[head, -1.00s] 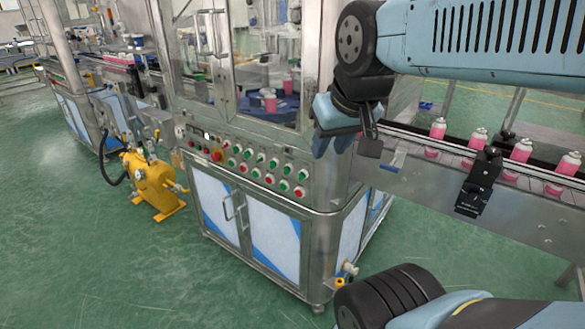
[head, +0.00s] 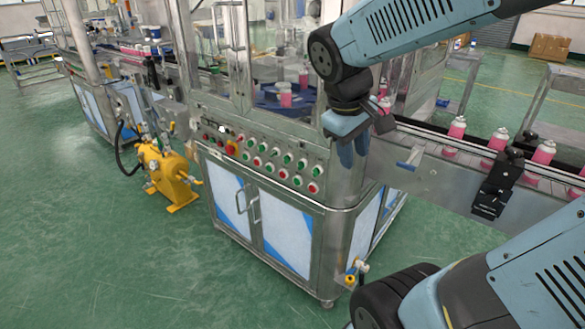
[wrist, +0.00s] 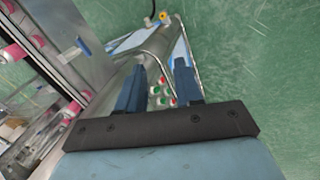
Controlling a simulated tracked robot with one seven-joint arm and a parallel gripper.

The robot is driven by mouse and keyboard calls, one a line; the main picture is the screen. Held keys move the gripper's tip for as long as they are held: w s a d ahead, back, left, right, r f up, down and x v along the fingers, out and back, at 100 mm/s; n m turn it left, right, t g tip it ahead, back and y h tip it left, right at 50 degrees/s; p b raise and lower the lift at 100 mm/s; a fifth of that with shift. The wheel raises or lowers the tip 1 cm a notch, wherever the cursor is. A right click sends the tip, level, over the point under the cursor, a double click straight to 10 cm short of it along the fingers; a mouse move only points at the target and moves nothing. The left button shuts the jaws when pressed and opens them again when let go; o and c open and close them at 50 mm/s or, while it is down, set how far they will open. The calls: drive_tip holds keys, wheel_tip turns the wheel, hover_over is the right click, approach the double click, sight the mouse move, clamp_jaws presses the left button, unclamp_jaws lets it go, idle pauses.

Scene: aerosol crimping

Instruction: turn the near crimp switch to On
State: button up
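The control panel (head: 262,162) runs along the front of the steel machine cabinet, with rows of green and red buttons and small dark controls at its left end (head: 213,134). The near crimp switch and its setting are too small to tell apart here. My gripper (head: 354,164) hangs fingers down beside the panel's right end, by the cabinet corner, apart from the buttons. In the wrist view my gripper (wrist: 158,64) has its two blue fingers apart with nothing held. Some red and green buttons (wrist: 162,96) show beyond and between the fingers.
The conveyor (head: 440,165) with pink cans (head: 456,128) and a black bracket (head: 497,183) extends to the right. A yellow pump unit (head: 167,178) stands left of the cabinet. Cabinet doors with handles (head: 254,205) sit below the panel. Green floor in front is clear.

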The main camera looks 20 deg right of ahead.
drive_tip(key=w+d+f+n+g+h, duration=0.1)
drive_tip(key=w+f+n+g+h, duration=0.2)
drive_tip(key=w+f+n+h, duration=0.4)
drive_tip(key=n+t+h, duration=0.4)
drive_tip(key=n+t, duration=0.8)
drive_tip(key=n, duration=0.8)
approach(300, 166)
drive_tip(key=x, duration=0.8)
drive_tip(key=shift+w+a+f, duration=0.1)
drive_tip(key=shift+w+f, duration=0.1)
clamp_jaws()
